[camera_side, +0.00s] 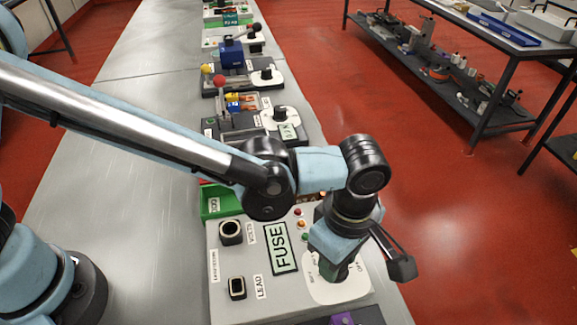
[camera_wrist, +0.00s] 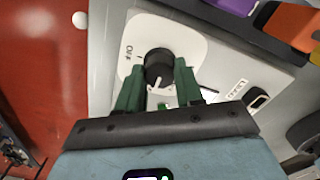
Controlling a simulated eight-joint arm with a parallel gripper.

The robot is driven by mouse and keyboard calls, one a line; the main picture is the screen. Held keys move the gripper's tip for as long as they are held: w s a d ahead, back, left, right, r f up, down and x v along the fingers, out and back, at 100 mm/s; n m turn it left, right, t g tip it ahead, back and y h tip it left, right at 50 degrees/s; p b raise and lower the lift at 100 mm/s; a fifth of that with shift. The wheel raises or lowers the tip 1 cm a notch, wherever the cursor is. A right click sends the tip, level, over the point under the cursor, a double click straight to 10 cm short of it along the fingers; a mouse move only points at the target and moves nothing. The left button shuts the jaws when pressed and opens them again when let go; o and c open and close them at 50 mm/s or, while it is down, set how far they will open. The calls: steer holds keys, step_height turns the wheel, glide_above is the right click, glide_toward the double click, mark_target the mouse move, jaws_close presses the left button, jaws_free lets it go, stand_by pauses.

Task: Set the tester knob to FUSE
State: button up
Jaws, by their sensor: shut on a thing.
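The tester (camera_side: 232,281) is a grey box with a white dial plate (camera_side: 324,290) at its right end. The black knob (camera_wrist: 158,64) stands on this plate, with a white pointer mark on its near side in the wrist view. My gripper (camera_wrist: 160,82) has its green fingers on both sides of the knob and is shut on it. In the side view my gripper (camera_side: 342,268) points down over the plate and hides most of the knob. A sign reading FUSE (camera_side: 281,248) lies on the tester. The dial position under the pointer is not clearly readable.
The grey bench top (camera_side: 110,200) to the left is clear.

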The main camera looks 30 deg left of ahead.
steer(key=o, duration=0.9)
steer(key=shift+r, duration=0.15)
steer(key=shift+r, duration=1.65)
steer(key=shift+w+a, duration=0.1)
steer(key=w+a+r+m+t+h, duration=0.15)
steer(key=a+r+m, duration=0.25)
steer(key=a, duration=0.5)
steer(key=w+a+r+m+t, duration=0.2)
steer(key=w+a+r+m, duration=0.1)
steer(key=a, duration=0.6)
steer(key=s+a+m+t, duration=0.1)
steer(key=a+m, duration=0.1)
steer(key=a, duration=0.3)
steer(key=s+a+m+t+y, duration=0.1)
steer(key=s+a+m, duration=0.1)
steer(key=a, duration=0.4)
steer(key=s+a+m+t, duration=0.1)
steer(key=s+a+m, duration=0.1)
steer(key=a+m, duration=0.2)
steer(key=shift+a+f+t+y, duration=0.15)
steer(key=shift+a+t+y, duration=0.15)
steer(key=shift+a, duration=0.35)
